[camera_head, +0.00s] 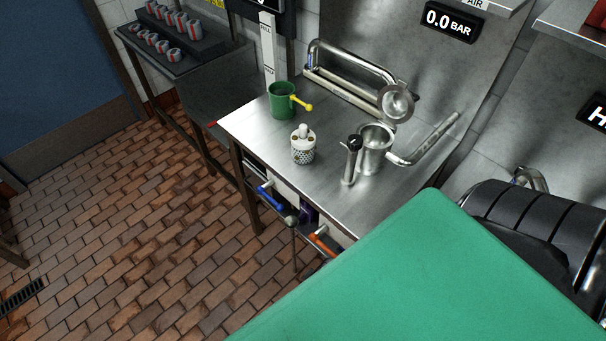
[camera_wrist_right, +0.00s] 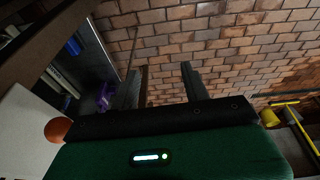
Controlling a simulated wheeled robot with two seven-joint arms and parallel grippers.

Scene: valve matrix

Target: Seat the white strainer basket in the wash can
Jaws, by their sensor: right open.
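The white strainer basket (camera_head: 303,145) stands upright on the steel bench, with a perforated lower part and a knob on top. To its right stands an open steel can (camera_head: 375,150), which appears to be the wash can. A round steel lid (camera_head: 396,102) is raised above and behind it. The basket is outside the can, apart from it. My right gripper (camera_wrist_right: 161,65) is open and empty in the right wrist view, with brick floor beyond its fingers. Its fingers do not show in the head view. My left gripper is not in view.
A black-topped lever post (camera_head: 351,160) stands between basket and can. Blue (camera_head: 271,196) and orange (camera_head: 323,243) handles sit below the bench edge. The bench's front left is clear.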

